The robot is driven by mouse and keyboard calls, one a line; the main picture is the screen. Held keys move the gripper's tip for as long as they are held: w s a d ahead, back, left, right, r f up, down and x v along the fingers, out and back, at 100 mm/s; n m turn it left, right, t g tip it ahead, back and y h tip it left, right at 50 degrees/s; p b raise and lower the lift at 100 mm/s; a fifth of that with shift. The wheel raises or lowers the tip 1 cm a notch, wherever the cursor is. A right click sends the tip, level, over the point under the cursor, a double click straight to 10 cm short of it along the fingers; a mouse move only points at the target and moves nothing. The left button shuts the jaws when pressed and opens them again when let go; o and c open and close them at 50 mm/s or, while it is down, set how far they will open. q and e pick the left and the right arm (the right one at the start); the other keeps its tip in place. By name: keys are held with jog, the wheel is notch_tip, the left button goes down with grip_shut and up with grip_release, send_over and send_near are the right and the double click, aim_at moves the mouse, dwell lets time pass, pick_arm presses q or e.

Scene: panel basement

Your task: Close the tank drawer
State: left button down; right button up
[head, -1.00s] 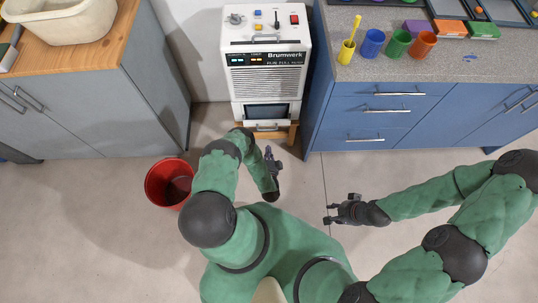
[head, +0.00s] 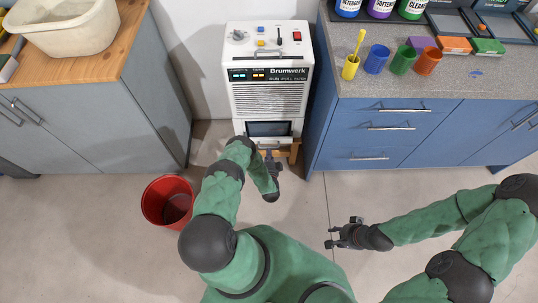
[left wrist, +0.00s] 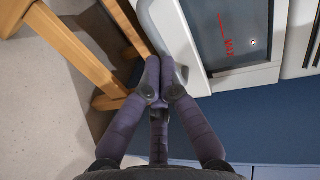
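The tank drawer (head: 250,141) is at the bottom of the white Brumwerk machine (head: 268,75). It juts out at the front, and its grey interior shows from above. In the left wrist view the drawer (left wrist: 202,77) shows a red MAX mark inside and a white front piece facing my fingers. My left gripper (head: 269,155) is just in front of the drawer front. In the left wrist view its fingertips (left wrist: 161,64) are together at the white front piece, with nothing visible held; contact is hard to tell. My right gripper (head: 330,236) is open and empty over the floor.
The machine stands on a wooden stand (head: 294,152), whose legs show in the left wrist view (left wrist: 85,55). Grey cabinets (head: 85,120) are left, blue cabinets (head: 390,135) right. A red bucket (head: 168,202) stands on the floor near my left arm.

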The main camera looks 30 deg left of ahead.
aim_at(269, 141)
pick_arm(q)
jog(key=w+a, duration=0.1)
jog(key=w, duration=0.1)
jog(key=w+a, duration=0.1)
jog(key=w, duration=0.1)
jog(key=shift+w+a+r, duration=0.1)
jog(key=shift+a, duration=0.2)
pick_arm(e)
jog(key=shift+s, duration=0.1)
jog(key=shift+d, duration=0.1)
